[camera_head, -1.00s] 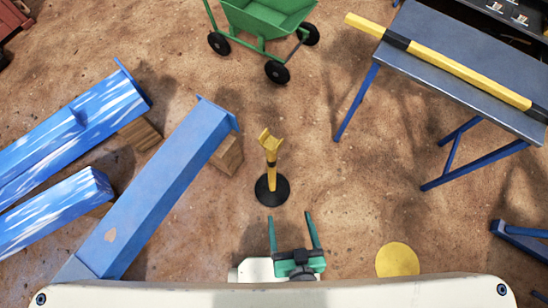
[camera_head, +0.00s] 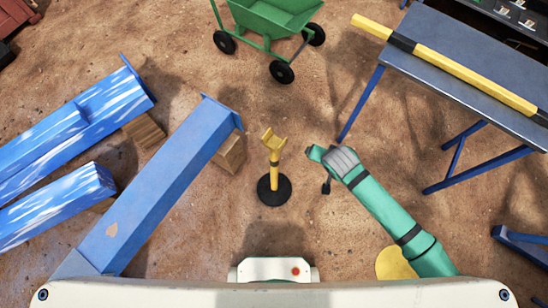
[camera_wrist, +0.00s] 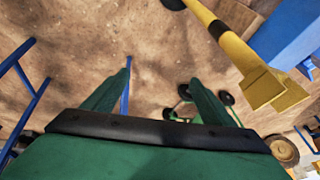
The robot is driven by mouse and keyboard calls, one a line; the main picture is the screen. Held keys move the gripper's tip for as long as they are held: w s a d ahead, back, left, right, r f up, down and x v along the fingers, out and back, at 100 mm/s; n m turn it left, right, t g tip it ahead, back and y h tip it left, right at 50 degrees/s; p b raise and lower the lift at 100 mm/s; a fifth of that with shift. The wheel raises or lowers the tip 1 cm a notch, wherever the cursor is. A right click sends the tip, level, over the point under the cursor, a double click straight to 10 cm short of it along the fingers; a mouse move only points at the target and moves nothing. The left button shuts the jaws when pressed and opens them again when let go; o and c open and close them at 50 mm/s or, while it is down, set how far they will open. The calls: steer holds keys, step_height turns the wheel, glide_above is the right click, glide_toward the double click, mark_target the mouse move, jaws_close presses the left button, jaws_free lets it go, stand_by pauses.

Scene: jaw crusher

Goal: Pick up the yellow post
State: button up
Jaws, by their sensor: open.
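The yellow post (camera_head: 274,172) stands upright on a round black base on the dirt, with a forked top and a dark band partway up. In the wrist view the yellow post (camera_wrist: 238,52) shows large at the upper right, its fork towards the camera. My gripper (camera_wrist: 160,72) is open, with its two green fingers apart and only ground and distant things between them. The post is outside the fingers, to their right in the wrist view. In the head view my green arm comes in from the lower right and ends to the right of the post, apart from it; the fingertips are hard to make out there.
Blue beams (camera_head: 160,190) on wooden blocks lie at the left. A green cart (camera_head: 272,18) stands behind the post. A blue-legged table (camera_head: 440,85) at the right bears a yellow and black bar (camera_head: 470,73). A yellow disc (camera_head: 393,264) lies at the lower right.

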steer(key=w+a+r+m+g, duration=0.1)
steer(key=w+a+r, duration=0.1)
steer(key=w+a, duration=0.25)
step_height(320, 180, up, 6)
steer(key=m+g, duration=0.1)
steer(key=g, duration=0.3)
glide_above(275, 146)
steer(key=w, duration=0.2)
steer(key=shift+a, duration=0.3)
steer(key=shift+s+a+f, duration=0.1)
steer(key=shift+s+f, duration=0.05)
steer(key=shift+s, duration=0.05)
steer(key=shift+d+f, duration=0.15)
steer(key=shift+f, duration=2.45)
steer(key=shift+d+f, duration=0.15)
steer(key=shift+f, duration=2.4)
steer(key=shift+a, duration=0.1)
steer(key=c, duration=1.9)
jaws_close()
steer(key=shift+r, duration=0.1)
